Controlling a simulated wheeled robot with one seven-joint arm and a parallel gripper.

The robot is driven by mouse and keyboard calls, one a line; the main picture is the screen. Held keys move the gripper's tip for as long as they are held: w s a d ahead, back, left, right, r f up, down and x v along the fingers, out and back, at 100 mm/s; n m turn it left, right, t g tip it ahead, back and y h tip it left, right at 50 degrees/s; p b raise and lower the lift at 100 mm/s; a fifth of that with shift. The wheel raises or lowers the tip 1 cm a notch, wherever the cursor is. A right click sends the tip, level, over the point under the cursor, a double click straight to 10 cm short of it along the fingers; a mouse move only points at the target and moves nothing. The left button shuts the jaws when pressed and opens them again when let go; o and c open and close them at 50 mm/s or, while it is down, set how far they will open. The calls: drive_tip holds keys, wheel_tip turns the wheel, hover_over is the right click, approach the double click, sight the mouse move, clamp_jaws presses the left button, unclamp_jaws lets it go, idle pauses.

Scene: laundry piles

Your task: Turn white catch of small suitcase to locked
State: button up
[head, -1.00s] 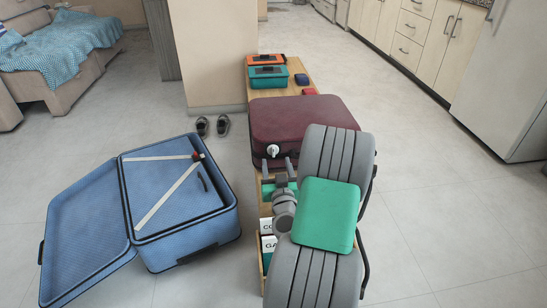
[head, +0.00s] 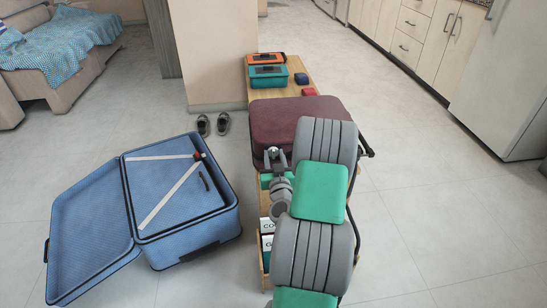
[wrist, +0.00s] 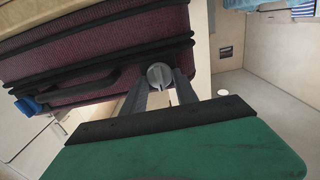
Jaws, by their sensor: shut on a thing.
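The small suitcase is maroon (head: 300,112) and lies shut on a wooden bench. Its round white catch (head: 273,151) is on the near side, towards the left corner. In the wrist view the catch (wrist: 159,75) looks light grey, with a raised bar across its face standing roughly upright. My gripper (head: 275,158) is at the catch, its two fingers on either side of it and shut on it. In the wrist view the fingers (wrist: 160,84) reach up to the catch from below. A blue knob (wrist: 28,106) is on the same side of the suitcase, farther left.
An open blue suitcase (head: 183,195) lies on the floor to the left. Orange (head: 266,59) and teal (head: 268,77) cases sit at the bench's far end. Labelled bins (head: 267,226) are below my arm. Shoes (head: 213,125) stand left of the bench. Floor on the right is clear.

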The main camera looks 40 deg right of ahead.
drive_tip(key=shift+a, duration=0.1)
clamp_jaws()
drive_tip(key=shift+m, duration=0.4)
drive_tip(key=shift+r+m, duration=0.1)
drive_tip(key=shift+m, duration=0.8)
drive_tip(key=m, duration=0.4)
drive_tip(key=shift+m+p, duration=0.3)
drive_tip(key=m+p, duration=0.1)
drive_tip(key=m, duration=0.4)
drive_tip(key=shift+d, duration=0.2)
drive_tip(key=m+p, duration=0.1)
drive_tip(key=m, duration=0.4)
drive_tip(key=shift+m, duration=0.4)
